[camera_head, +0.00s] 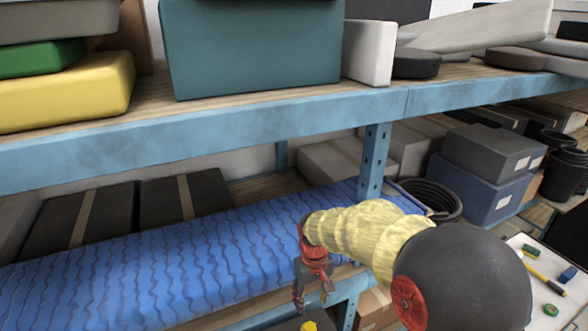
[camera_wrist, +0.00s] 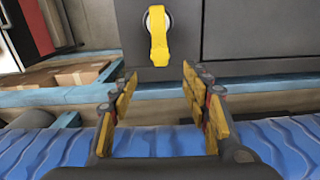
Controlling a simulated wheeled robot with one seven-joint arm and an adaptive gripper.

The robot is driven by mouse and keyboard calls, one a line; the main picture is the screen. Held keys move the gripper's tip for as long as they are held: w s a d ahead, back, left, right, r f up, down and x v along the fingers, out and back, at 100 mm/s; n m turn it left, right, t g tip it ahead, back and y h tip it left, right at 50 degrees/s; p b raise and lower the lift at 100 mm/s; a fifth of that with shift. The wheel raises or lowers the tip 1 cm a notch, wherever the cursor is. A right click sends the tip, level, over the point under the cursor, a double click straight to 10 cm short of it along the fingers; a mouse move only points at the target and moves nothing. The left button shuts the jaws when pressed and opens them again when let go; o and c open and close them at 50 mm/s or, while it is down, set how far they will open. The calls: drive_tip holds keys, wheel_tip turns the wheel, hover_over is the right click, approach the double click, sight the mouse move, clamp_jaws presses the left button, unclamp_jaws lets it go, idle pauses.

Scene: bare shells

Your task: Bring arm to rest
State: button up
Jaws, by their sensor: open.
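My gripper (camera_head: 312,288) hangs at the end of my yellow-sleeved arm, in front of the lower shelf with the blue wavy padding (camera_head: 150,255). In the wrist view my gripper (camera_wrist: 158,88) has its two yellow-faced fingers spread wide apart, with nothing between them. Beyond the fingertips, a yellow piece (camera_wrist: 158,40) hangs from a white round mount on a dark panel. A small yellow bit also shows under the gripper at the bottom edge of the head view; I cannot tell whether it is the same piece.
A blue shelf beam (camera_head: 210,130) crosses above the padding, and a blue post (camera_head: 374,160) stands behind my arm. The upper shelf holds a large teal box (camera_head: 250,45). Grey and blue boxes (camera_head: 478,185) stand at the right. A white tray (camera_head: 552,285) with small items lies at lower right.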

drive_tip(key=s+d+m+t+b, duration=0.2)
drive_tip(key=s+d+b, duration=0.4)
drive_tip(key=s+b, duration=0.4)
drive_tip(key=s+d+m+t+b, duration=0.2)
drive_tip(key=s+d+b, duration=0.4)
drive_tip(key=s+b, duration=0.4)
drive_tip(key=s+t, duration=0.1)
drive_tip(key=s, duration=0.3)
drive_tip(key=shift+t, duration=0.3)
drive_tip(key=shift+s+d, duration=0.1)
drive_tip(key=shift+s, duration=0.05)
drive_tip(key=shift+c, duration=0.9)
